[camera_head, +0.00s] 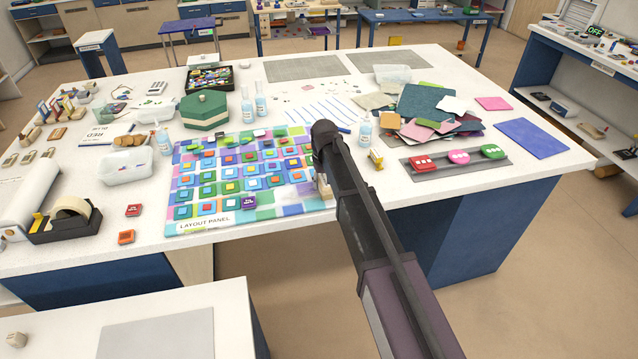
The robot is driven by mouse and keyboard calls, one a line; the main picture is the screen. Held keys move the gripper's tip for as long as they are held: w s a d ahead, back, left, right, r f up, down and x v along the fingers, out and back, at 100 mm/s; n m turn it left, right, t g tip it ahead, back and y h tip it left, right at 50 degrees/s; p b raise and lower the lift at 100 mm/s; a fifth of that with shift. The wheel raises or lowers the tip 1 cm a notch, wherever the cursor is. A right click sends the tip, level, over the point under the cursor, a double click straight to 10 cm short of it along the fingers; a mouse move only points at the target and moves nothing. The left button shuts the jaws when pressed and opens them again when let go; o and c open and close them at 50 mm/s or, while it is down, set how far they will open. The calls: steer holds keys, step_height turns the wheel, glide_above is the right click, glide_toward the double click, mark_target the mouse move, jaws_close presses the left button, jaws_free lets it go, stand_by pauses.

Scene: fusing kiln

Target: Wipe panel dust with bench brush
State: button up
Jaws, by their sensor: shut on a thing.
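The layout panel (247,213) lies flat on the white bench, covered with rows of small coloured square tiles. A paper label on its front edge reads LAYOUT PANEL. My arm comes in from the lower right and ends over the panel's right side. My gripper (320,165) is mostly hidden by the arm's dark end. A small pale beige piece, which looks like the bench brush (324,188), shows just below it at the panel's right edge. I cannot tell whether the brush touches the panel. Dust on the panel is too fine to make out.
Clear bottles (247,107) and a green hexagonal box (204,112) stand behind the panel. A white tub (127,167) and tape dispenser (65,219) are left. A grey rail (456,158) with coloured pieces and a pile of sheets (428,108) are right.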

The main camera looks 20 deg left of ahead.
steer(key=shift+w+d, duration=0.1)
steer(key=shift+d, duration=0.1)
steer(key=shift+w+d, duration=0.5)
steer(key=shift+d, duration=0.25)
steer(key=shift+w+d, duration=0.45)
steer(key=shift+d, duration=0.3)
steer(key=shift+s+d+f, duration=0.1)
steer(key=shift+s+d, duration=0.25)
steer(key=shift+s, duration=0.35)
steer(key=shift+c, duration=0.5)
steer(key=shift+s+a, duration=0.1)
steer(key=shift+s, duration=0.05)
steer(key=shift+s+a, duration=0.35)
steer(key=shift+a, duration=0.4)
steer(key=shift+s+a, duration=0.35)
steer(key=shift+a, duration=0.4)
